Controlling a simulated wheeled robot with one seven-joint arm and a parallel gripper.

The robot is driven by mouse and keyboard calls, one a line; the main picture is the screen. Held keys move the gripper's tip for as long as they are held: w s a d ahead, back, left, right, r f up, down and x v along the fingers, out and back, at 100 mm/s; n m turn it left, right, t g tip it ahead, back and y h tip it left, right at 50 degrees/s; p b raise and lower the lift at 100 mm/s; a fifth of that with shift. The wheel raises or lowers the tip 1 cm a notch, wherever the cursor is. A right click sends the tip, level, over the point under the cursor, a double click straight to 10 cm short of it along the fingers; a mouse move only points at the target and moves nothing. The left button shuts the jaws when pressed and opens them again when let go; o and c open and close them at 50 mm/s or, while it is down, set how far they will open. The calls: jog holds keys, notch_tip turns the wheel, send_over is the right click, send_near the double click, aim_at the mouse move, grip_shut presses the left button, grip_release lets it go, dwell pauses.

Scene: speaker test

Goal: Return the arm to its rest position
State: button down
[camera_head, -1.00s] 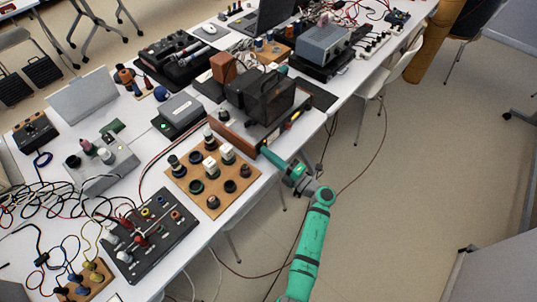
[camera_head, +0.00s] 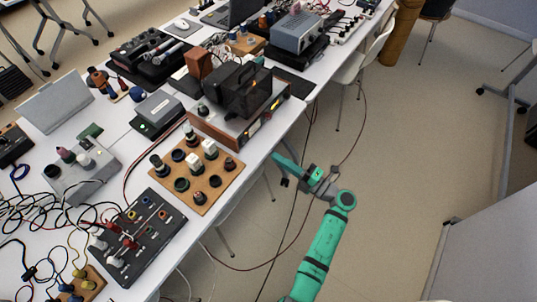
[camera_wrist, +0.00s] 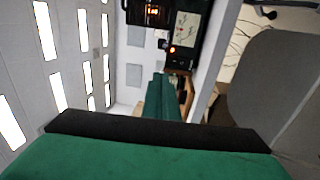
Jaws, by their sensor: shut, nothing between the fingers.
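My green arm (camera_head: 322,250) reaches up from the bottom of the head view, bends at a round elbow joint (camera_head: 345,199), and points left toward the table. My gripper (camera_head: 275,157) is at its far end, over the floor beside the table's right edge, apart from the objects on it. In the wrist view, my gripper (camera_wrist: 160,80) shows as green fingers, shut and empty, pointing away from the camera. Beyond the fingers is an instrument with a lit dial (camera_wrist: 185,32).
The white table (camera_head: 225,205) holds a wooden board with knobs (camera_head: 213,182), a black speaker-like box (camera_head: 240,90) on a wood-sided unit, and a black panel with plugs (camera_head: 140,240). Cables hang by its edge. A white chair (camera_head: 372,62) stands at its right. Floor (camera_head: 420,130) is open to the right.

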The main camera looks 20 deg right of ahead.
jog(key=shift+s+d, duration=0.3)
jog(key=shift+s, duration=0.1)
jog(key=shift+w, duration=0.2)
jog(key=s+a+r+m+t+h, duration=0.2)
jog(key=s+a+m+t+h, duration=0.1)
jog(key=s+a+m, duration=0.4)
jog(key=s+a+r+m+t+h, duration=0.25)
jog(key=s+a+m+t, duration=0.2)
jog(key=a, duration=0.45)
jog(key=s+a+m+g+h, duration=0.2)
jog(key=s+m, duration=0.5)
jog(key=s, duration=0.4)
jog(key=s+a+m+g+h, duration=0.3)
jog(key=s+m+g, duration=0.3)
jog(key=s, duration=0.5)
jog(key=shift+s+r+m+h, duration=0.25)
jog(key=shift+s+m+h, duration=0.1)
jog(key=shift+h, duration=0.2)
